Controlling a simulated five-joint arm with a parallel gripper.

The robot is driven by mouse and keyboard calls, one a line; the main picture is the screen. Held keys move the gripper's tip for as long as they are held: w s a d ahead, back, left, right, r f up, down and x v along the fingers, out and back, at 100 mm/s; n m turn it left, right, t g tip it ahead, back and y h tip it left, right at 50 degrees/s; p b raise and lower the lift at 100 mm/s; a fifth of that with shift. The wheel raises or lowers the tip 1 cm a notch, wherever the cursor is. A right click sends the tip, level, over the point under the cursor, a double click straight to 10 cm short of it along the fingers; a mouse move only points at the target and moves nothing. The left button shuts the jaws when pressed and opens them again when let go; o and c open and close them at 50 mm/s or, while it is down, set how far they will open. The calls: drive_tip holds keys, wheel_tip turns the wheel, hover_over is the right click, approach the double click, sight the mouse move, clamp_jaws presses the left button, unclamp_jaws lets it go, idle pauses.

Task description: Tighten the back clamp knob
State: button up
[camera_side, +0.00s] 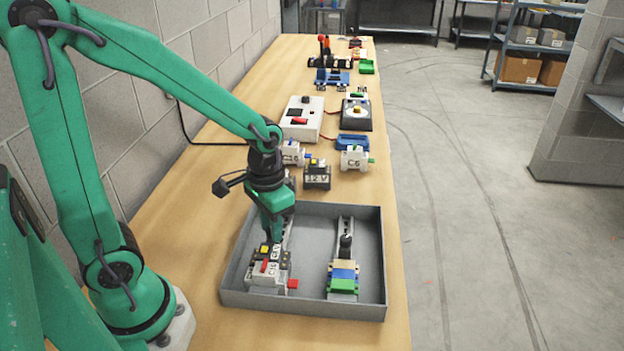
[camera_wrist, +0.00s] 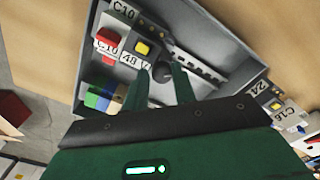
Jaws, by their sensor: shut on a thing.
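My gripper (camera_side: 273,238) points down into the grey tray (camera_side: 230,280), at the rail on the tray's left side. In the wrist view its two fingers (camera_wrist: 161,78) stand on either side of a dark round knob (camera_wrist: 162,72), shut on it. This back clamp knob sits just behind a block with a yellow button (camera_wrist: 142,48), labelled 48 V. Blocks marked C10 (camera_wrist: 107,40), with a red part, stand in front of it on the same rail (camera_wrist: 200,66). In the side view the fingers hide the knob, so its turn cannot be told.
The tray walls rise around the rails.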

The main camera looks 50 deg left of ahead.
sight(267, 232)
drive_tip(key=m, duration=0.6)
drive_tip(key=shift+d+m, duration=0.1)
drive_tip(key=shift+m, duration=0.3)
drive_tip(key=o, duration=1.4)
drive_tip(key=shift+r, duration=0.15)
drive_tip(key=shift+r, duration=3.4)
drive_tip(key=shift+s+a+r+n+t, duration=0.15)
drive_tip(key=shift+s+r+n+t, duration=0.85)
drive_tip(key=shift+r+n, duration=0.2)
drive_tip(key=shift+s+a+r+n+t, duration=0.15)
drive_tip(key=shift+s+r+n+t, duration=0.75)
drive_tip(key=shift+r+n, duration=0.35)
drive_tip(key=shift+s+a+r+n+t, duration=0.15)
drive_tip(key=shift+s+r+n+t, duration=0.85)
drive_tip(key=shift+r, duration=0.35)
